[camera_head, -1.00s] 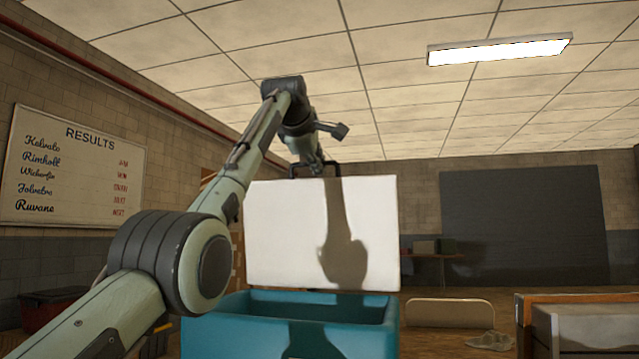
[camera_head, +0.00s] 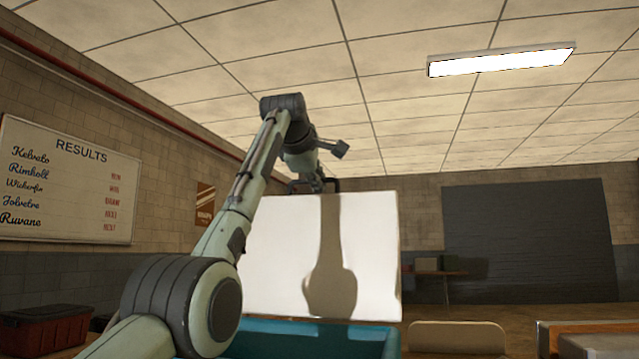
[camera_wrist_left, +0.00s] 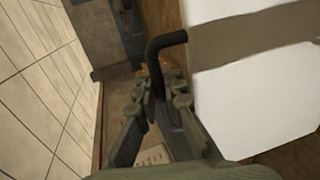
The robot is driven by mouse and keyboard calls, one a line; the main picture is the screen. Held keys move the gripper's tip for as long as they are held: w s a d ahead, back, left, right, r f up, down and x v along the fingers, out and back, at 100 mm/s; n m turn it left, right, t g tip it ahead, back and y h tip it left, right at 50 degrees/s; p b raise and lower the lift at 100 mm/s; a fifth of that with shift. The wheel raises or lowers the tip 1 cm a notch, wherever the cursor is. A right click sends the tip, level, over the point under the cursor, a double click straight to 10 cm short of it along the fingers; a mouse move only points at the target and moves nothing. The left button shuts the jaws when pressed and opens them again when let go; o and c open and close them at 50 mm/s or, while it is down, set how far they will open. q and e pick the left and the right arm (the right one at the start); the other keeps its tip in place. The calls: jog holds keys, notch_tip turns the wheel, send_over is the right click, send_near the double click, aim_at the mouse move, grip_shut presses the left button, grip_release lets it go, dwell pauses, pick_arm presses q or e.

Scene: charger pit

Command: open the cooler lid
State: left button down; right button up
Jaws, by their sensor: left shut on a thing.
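The cooler's white lid (camera_head: 270,255) stands raised, close to upright, behind the teal cooler body (camera_head: 300,338). Only the cooler's upper part shows at the bottom of the head view. My left gripper (camera_head: 316,186) is at the lid's top edge, shut on the dark lid handle (camera_head: 335,184). In the left wrist view, the fingers (camera_wrist_left: 160,98) close around the black bar of the handle (camera_wrist_left: 158,50), with the white lid (camera_wrist_left: 262,90) to the right. My arm's shadow falls on the lid. My right gripper is in neither view.
A red-brown crate (camera_head: 45,328) is at the lower left. A tan chair back (camera_head: 457,336) and a wooden-edged box (camera_head: 590,340) are at the lower right. A small table (camera_head: 440,274) with boxes stands by the far wall.

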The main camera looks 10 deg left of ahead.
pick_arm(q)
jog(key=shift+a, duration=0.1)
jog(key=c, duration=1.6)
grip_release()
jog(key=v, duration=1.2)
jog(key=shift+f, duration=0.1)
